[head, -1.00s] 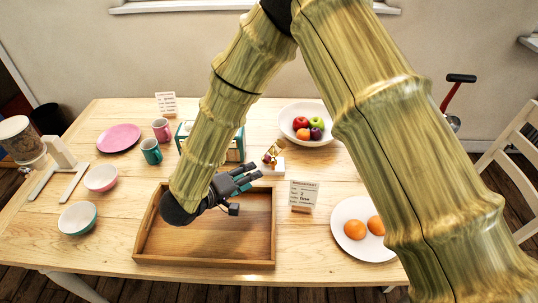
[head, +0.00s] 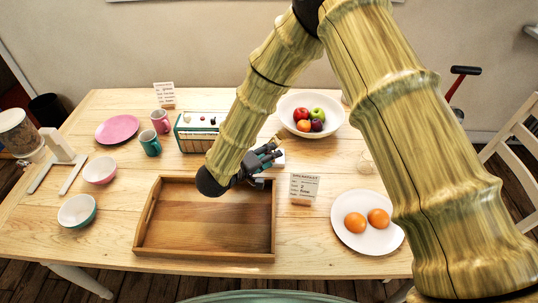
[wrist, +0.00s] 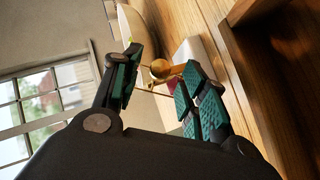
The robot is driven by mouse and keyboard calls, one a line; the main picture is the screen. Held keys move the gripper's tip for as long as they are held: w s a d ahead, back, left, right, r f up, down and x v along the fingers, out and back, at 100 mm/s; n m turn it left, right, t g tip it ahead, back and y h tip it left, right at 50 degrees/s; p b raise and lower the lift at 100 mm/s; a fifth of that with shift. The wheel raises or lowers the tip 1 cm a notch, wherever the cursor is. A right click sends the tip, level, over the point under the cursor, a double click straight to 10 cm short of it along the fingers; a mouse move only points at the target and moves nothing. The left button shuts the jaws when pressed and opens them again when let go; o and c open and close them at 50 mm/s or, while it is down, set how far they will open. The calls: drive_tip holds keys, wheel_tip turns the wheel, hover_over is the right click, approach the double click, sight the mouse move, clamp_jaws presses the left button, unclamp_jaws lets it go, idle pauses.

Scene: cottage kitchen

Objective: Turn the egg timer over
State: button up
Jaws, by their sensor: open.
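The egg timer is mostly hidden behind my gripper in the head view, where only a bit of its golden frame (head: 277,138) shows. In the wrist view the timer (wrist: 161,69) shows a round wooden end, thin golden rods and a dark red part lower down. It sits between my open fingers, closer to the right finger; I cannot tell whether they touch. A white block (head: 278,158) is right beside or under it, also in the wrist view (wrist: 190,52). My gripper (head: 270,157) is open above the tray's far right corner; it also shows in the wrist view (wrist: 164,76).
The wooden tray (head: 205,254) lies in front, empty. A breakfast card (head: 304,187) stands to its right, with a plate (head: 345,242) of two oranges beyond. A fruit bowl (head: 336,116) and teal-and-white box (head: 190,140) stand behind. Mugs, bowls and a pink plate are left.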

drive_tip(key=shift+w+d+f, duration=0.1)
drive_tip(key=shift+w+d, duration=0.1)
drive_tip(key=shift+c, duration=0.3)
clamp_jaws()
